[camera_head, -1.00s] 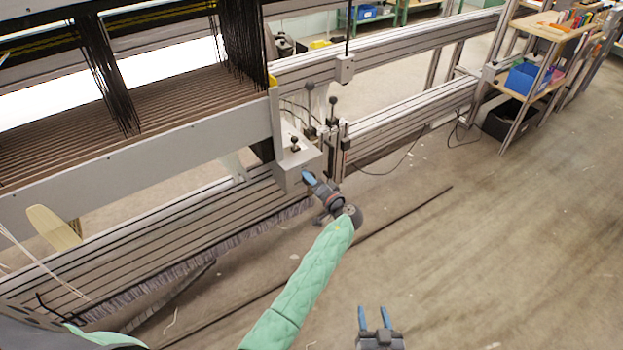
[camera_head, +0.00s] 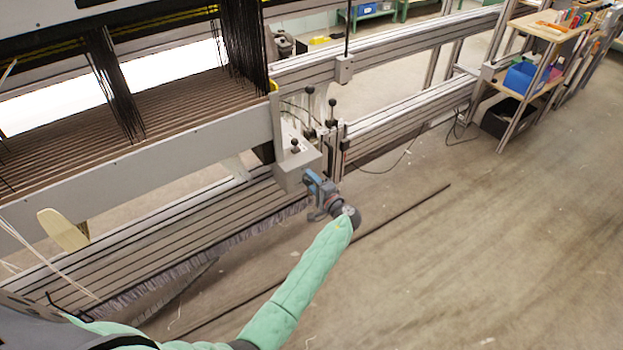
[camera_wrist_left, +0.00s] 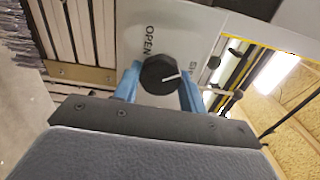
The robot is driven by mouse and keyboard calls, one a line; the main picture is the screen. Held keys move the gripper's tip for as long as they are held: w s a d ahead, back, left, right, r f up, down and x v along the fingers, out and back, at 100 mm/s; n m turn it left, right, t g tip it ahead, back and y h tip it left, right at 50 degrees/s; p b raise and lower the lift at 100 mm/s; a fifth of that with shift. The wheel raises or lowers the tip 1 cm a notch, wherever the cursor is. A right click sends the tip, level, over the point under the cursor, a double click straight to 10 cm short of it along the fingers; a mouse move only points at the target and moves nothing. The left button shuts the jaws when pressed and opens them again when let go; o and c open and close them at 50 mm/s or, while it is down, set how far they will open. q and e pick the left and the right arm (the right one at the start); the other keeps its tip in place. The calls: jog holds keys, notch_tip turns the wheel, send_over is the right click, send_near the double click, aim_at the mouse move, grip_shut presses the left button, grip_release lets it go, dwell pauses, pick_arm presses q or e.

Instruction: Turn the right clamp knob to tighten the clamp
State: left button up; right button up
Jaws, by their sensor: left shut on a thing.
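The black clamp knob (camera_wrist_left: 159,74) sits on a grey panel (camera_wrist_left: 183,28) in the left wrist view. A white line on the knob points right. The word OPEN is printed at its upper left, and a second label, partly hidden, is at its right. My left gripper (camera_head: 313,179) is at the grey box (camera_head: 297,170) on the loom's right end. Its two blue fingers are shut on the knob, one on each side. The knob is hidden in the head view. My right gripper is out of view.
Levers with black ball tops (camera_head: 332,102) stand just behind the grey box. Aluminium rails (camera_head: 410,107) run off to the right. A shelf with a blue bin (camera_head: 522,77) stands at the far right. The floor at the right is open.

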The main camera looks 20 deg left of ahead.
pick_arm(q)
jog(key=m+p, duration=0.2)
jog(key=m, duration=0.2)
jog(key=shift+d+p, duration=0.1)
jog(key=shift+p, duration=0.3)
jog(key=shift+m+p, duration=0.55)
jog(key=shift+m, duration=0.35)
jog(key=shift+f, duration=0.15)
jog(key=o, duration=1)
jog(key=shift+c, duration=0.2)
jog(key=shift+s+d, duration=0.1)
jog(key=v, duration=0.7)
jog(key=shift+s+d, duration=0.15)
jog(key=shift+d, duration=0.1)
